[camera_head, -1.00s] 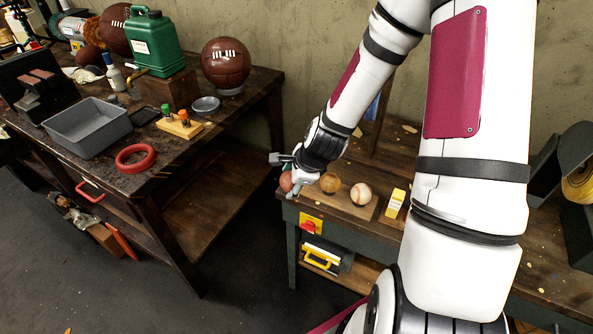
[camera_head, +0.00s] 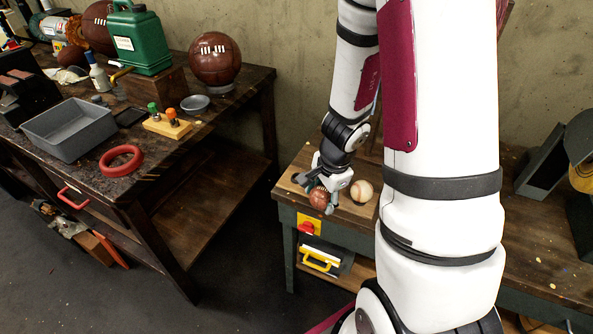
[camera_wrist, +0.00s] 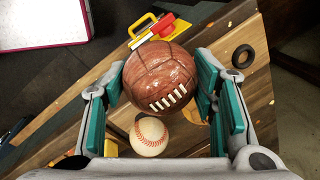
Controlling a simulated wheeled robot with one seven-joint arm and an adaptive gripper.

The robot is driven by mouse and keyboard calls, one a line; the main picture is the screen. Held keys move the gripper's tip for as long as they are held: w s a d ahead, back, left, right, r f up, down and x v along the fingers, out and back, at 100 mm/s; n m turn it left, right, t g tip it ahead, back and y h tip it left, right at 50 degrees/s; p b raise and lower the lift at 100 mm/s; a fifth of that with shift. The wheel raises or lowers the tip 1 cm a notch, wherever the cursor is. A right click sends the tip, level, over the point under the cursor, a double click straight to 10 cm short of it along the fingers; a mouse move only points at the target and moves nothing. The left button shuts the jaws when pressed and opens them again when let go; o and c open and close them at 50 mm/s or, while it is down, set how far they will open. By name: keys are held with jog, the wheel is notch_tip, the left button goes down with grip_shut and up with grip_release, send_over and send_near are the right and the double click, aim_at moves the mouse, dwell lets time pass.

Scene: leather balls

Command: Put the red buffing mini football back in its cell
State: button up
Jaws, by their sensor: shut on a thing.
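My gripper (camera_head: 322,194) is shut on a red-brown mini football (camera_head: 319,199). In the wrist view the football (camera_wrist: 160,72) sits between the teal finger pads, its white laces facing the camera. It is over the front left of the wooden bench (camera_head: 290,190). I cannot tell whether it touches the board below. A white baseball (camera_head: 361,191) with red stitching is just right of my gripper; it also shows below the football in the wrist view (camera_wrist: 149,136). The tan ball is not clearly visible, and no empty cell can be made out beneath the football.
A red switch on a yellow plate (camera_head: 307,226) and a yellow-handled case (camera_head: 322,258) are at the bench front. The left table holds a grey bin (camera_head: 68,132), a red ring (camera_head: 121,160), a green canister (camera_head: 140,42) and a larger brown ball (camera_head: 215,60).

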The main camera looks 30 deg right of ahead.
dwell(0.4)
jog(key=w, duration=0.4)
jog(key=w+d+f+p, duration=0.1)
jog(key=w, duration=0.4)
jog(key=w+d+p, duration=0.1)
jog(key=w, duration=0.4)
jog(key=shift+w+d+f, duration=0.1)
jog(key=shift+f, duration=0.05)
jog(key=shift+w+d+f+p, duration=0.1)
jog(key=shift+w+f+p, duration=0.25)
jog(key=shift+w, duration=0.5)
jog(key=shift+s+f, duration=0.1)
jog(key=shift+f, duration=1.2)
jog(key=o, duration=1)
jog(key=shift+f, duration=0.1)
jog(key=shift+c, duration=0.2)
jog(key=shift+f+p, duration=0.1)
jog(key=shift+p, duration=0.2)
